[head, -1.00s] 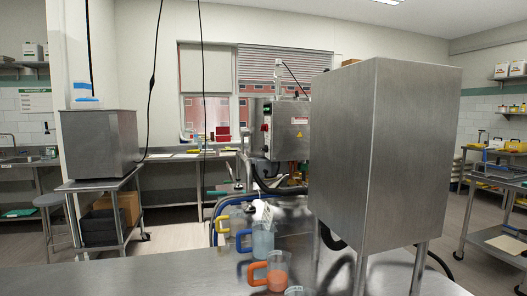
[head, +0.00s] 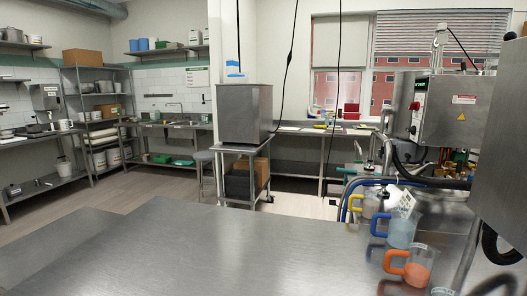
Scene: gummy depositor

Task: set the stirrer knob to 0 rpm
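I cannot tell which control is the stirrer knob, and no rpm reading is legible. Neither of my grippers is in view.
A steel table (head: 190,245) fills the foreground, mostly bare. Jugs with orange (head: 412,265), blue (head: 400,232) and yellow handles stand at its right. A large steel cabinet (head: 503,150) cuts off the right edge. A steel box (head: 245,114) stands on a cart behind.

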